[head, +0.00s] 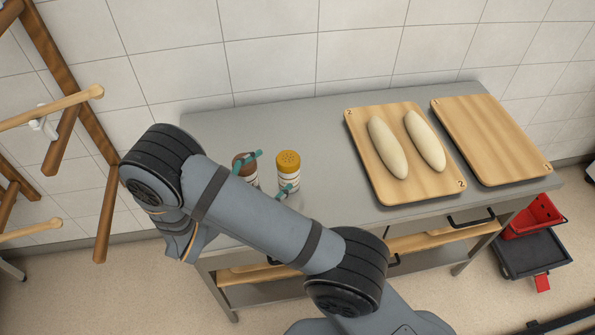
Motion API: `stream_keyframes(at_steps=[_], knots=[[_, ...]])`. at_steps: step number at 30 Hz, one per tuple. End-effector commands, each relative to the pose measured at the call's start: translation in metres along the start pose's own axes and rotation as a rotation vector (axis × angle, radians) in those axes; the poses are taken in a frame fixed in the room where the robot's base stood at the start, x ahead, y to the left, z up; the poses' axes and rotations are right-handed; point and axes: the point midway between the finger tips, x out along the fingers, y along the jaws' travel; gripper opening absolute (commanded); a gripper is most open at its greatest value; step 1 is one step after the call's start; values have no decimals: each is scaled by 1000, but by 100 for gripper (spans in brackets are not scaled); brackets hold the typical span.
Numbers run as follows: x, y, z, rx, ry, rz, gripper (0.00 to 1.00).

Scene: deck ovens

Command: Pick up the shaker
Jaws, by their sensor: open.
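Two shakers stand upright on the grey table: one with a yellow perforated lid (288,160) and a white body, and one with a brown lid (238,158), to its left. The task does not say which shaker it means. My gripper (277,170) is open, with its teal fingers spread. One finger overlaps the brown lid; the other crosses in front of the yellow-lidded shaker's body. I cannot tell whether either finger touches a shaker. My arm hides the gripper's base and the lower part of the brown-lidded shaker.
A wooden board (450,184) with two pale dough loaves (388,147) (425,140) lies right of the shakers. An empty wooden board (490,140) lies farther right. The grey table (325,130) is clear behind the shakers. A wooden rack (70,130) stands at left; a red bin (532,217) is at right.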

Motion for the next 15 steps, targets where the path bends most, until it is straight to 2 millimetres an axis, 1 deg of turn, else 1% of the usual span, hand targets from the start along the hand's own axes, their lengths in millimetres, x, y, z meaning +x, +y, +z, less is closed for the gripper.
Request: stream_keyframes(at_steps=[1, 3, 6, 11, 15], knots=[[9, -2, 2, 1, 0, -7, 90], [20, -3, 3, 1, 1, -7, 90], [31, -2, 2, 2, 2, -5, 90], [42, -4, 2, 1, 2, -5, 90], [62, -11, 2, 1, 3, -8, 90]])
